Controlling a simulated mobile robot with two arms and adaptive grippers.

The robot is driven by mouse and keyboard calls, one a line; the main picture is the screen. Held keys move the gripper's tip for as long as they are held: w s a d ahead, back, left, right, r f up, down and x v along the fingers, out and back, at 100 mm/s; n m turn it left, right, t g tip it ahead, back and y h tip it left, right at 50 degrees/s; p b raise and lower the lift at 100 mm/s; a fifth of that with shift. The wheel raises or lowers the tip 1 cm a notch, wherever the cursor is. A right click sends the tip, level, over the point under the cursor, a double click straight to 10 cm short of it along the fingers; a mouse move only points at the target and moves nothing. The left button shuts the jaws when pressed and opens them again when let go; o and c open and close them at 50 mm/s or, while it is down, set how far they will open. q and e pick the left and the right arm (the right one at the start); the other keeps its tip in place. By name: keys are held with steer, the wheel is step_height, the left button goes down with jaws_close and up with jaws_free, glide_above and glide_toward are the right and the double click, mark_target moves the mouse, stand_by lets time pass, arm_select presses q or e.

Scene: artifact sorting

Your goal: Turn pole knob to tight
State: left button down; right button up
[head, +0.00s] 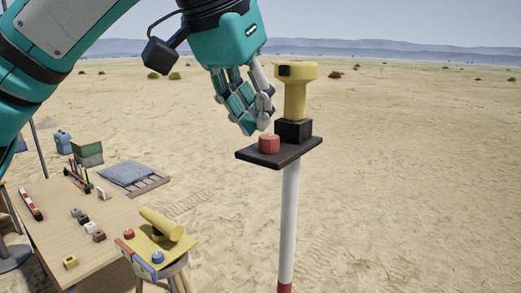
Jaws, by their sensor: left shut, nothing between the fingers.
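The pole (288,220) is white with a red band near the bottom of the view. It carries a flat black plate (306,147). A red ribbed knob (269,144) sits on the left part of this plate. A yellow device (295,97) stands upright on a black block on the plate, right of the knob. My left gripper (254,127) is shut and empty, pointing down just above and slightly left of the red knob. I cannot tell whether its fingertips touch the knob. My right gripper is not in view.
A wooden table (60,215) with small items stands at the lower left. A small stand (143,262) beside it bears a yellow cylinder (161,224) and red and blue knobs. A pallet (148,184) and boxes lie behind. Open sand is at right.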

mark_target(269, 153)
arm_select(q)
steer(key=x, duration=0.3)
steer(key=shift+d+f+b, duration=0.15)
steer(key=shift+f+b, duration=0.05)
steer(key=shift+b, duration=0.15)
steer(key=shift+f, duration=0.35)
steer(key=shift+s+a, duration=0.2)
steer(key=shift+a, duration=0.05)
steer(key=shift+r, duration=0.1)
steer(key=shift+w, duration=0.2)
steer(key=shift+w+p, duration=0.15)
steer(key=shift+p, duration=0.15)
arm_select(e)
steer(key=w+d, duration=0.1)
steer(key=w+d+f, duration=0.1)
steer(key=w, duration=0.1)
arm_select(q)
steer(key=shift+w, duration=0.15)
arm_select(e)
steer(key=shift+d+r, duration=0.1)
